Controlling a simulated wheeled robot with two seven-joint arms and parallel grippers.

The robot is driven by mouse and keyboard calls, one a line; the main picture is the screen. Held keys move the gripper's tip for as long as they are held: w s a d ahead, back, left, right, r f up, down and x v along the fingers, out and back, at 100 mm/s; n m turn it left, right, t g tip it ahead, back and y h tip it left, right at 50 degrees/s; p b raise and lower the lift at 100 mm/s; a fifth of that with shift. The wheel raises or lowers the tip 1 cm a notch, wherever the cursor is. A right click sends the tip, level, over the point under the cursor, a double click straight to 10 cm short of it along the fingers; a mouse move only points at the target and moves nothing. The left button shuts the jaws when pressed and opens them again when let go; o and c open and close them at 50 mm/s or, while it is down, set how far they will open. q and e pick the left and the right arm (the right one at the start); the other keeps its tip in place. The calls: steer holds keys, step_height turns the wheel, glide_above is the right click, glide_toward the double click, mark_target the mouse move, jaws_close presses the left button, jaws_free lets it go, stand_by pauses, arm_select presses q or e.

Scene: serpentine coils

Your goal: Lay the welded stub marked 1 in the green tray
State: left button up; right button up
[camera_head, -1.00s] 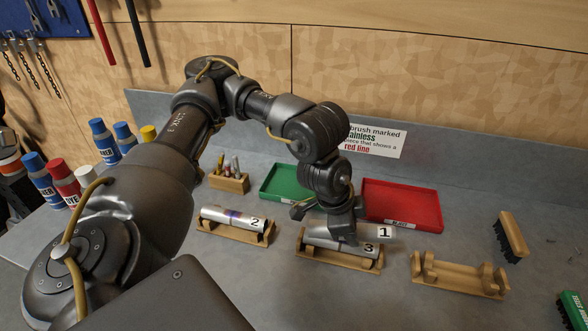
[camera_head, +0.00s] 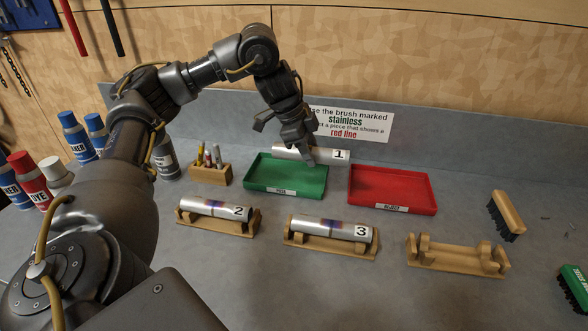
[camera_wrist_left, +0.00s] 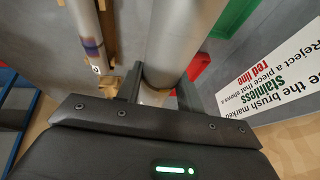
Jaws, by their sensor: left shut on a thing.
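The welded stub marked 1 (camera_head: 283,150), a silver tube, is held level by my left gripper (camera_head: 308,160), which is shut on it. It shows at the back edge of the green tray (camera_head: 252,185), raised above the bench, with its numbered end to the right. The gripper hides part of it. In the left wrist view the stub (camera_wrist_left: 182,38) runs up from the jaws. The green tray looks empty. Stub 2 (camera_head: 210,207) and stub 3 (camera_head: 325,226) lie in wooden cradles in front. My right gripper is not in view.
A red tray (camera_head: 392,188) stands just right of the green one. An empty wooden cradle (camera_head: 455,254) and brushes (camera_head: 507,215) are at the right. A wooden pen block (camera_head: 210,174) and several bottles stand left. A sign (camera_head: 350,123) is on the back ledge.

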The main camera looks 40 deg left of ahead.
arm_select(q)
steer(key=w+a+f, duration=0.1)
steer(key=a+f, duration=0.1)
steer(key=f, duration=0.1)
steer(key=w+a+f, duration=0.1)
steer(key=a+f, duration=0.2)
steer(key=f, duration=0.1)
steer(key=w+a+f, duration=0.2)
steer(key=a+f, duration=0.1)
steer(key=shift+a+f, duration=0.2)
steer(key=shift+f, duration=0.1)
steer(key=shift+f+b, duration=0.1)
steer(key=shift+b, duration=0.2)
steer(key=shift+d, duration=0.1)
steer(key=shift+f, duration=0.55)
steer(key=o, duration=1.2)
steer(key=shift+o, duration=0.2)
